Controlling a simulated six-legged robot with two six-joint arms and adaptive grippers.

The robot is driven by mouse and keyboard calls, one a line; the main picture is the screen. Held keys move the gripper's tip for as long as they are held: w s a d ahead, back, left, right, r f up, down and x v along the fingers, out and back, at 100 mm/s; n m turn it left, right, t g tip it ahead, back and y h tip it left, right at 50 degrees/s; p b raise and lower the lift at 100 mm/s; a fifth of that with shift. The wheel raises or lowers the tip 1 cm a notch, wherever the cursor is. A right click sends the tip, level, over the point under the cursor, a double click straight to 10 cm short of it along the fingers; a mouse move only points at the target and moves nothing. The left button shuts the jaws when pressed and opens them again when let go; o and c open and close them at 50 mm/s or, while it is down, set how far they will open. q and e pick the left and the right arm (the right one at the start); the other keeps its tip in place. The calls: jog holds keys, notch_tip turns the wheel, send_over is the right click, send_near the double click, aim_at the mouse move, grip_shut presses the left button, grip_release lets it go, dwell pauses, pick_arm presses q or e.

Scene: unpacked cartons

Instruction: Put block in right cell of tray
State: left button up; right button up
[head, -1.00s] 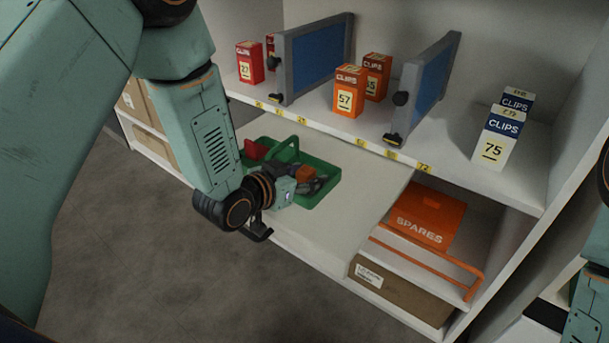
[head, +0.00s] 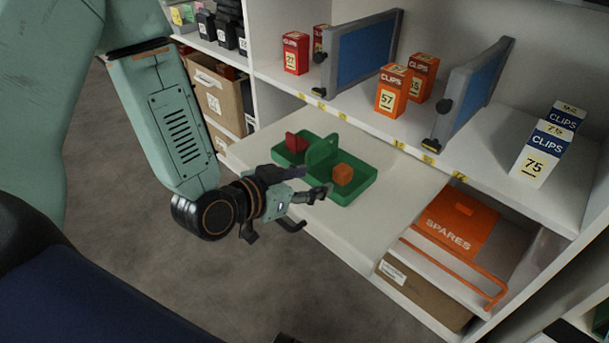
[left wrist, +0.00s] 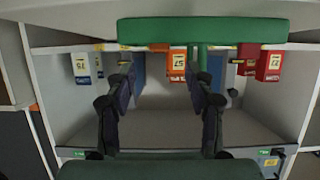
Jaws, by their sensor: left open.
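The green tray (head: 355,196) lies on the pulled-out white shelf board, with a raised handle between its two cells. An orange block (head: 342,174) sits in the right cell. A red piece (head: 296,142) is in the left cell. My left gripper (head: 314,184) is open and empty beside the tray's near edge, apart from the orange block. My right gripper is out of view.
Clips boxes, orange (head: 391,90), red (head: 295,53) and white-blue (head: 543,152), stand on the shelf above between blue dividers (head: 365,50). An orange spares box (head: 455,225) is lower right. The board (head: 395,205) is bare right of the tray.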

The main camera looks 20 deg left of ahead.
pick_arm(q)
jog(key=shift+s+a+r, duration=0.15)
jog(key=shift+s+r, duration=0.05)
jog(key=shift+s, duration=0.3)
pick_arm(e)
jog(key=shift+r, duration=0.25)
